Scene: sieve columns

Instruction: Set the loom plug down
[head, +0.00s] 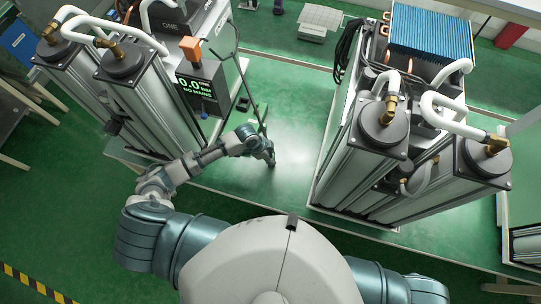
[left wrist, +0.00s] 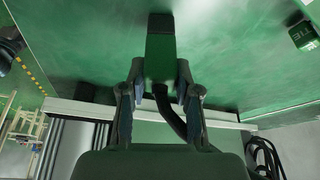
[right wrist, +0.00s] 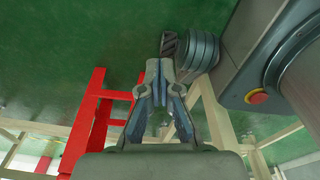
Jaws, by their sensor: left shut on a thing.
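The loom plug is a green block with a black end (left wrist: 160,48) in the left wrist view. A black cable (left wrist: 171,115) runs back from it between the fingers. My left gripper (left wrist: 160,80) is shut on the plug, with a finger on each side. In the head view my left gripper (head: 269,155) is over the green bench top between the two column units; the plug is hard to make out there. I cannot tell whether the plug touches the bench. My right gripper (right wrist: 159,68) looks shut and empty, its tips close together.
A column unit with a display (head: 199,85) stands left and another column unit (head: 380,130) stands right. The green bench top (head: 300,125) between them is mostly clear. A green labelled block (left wrist: 303,36) lies nearby. A red frame (right wrist: 90,120) is near my right gripper.

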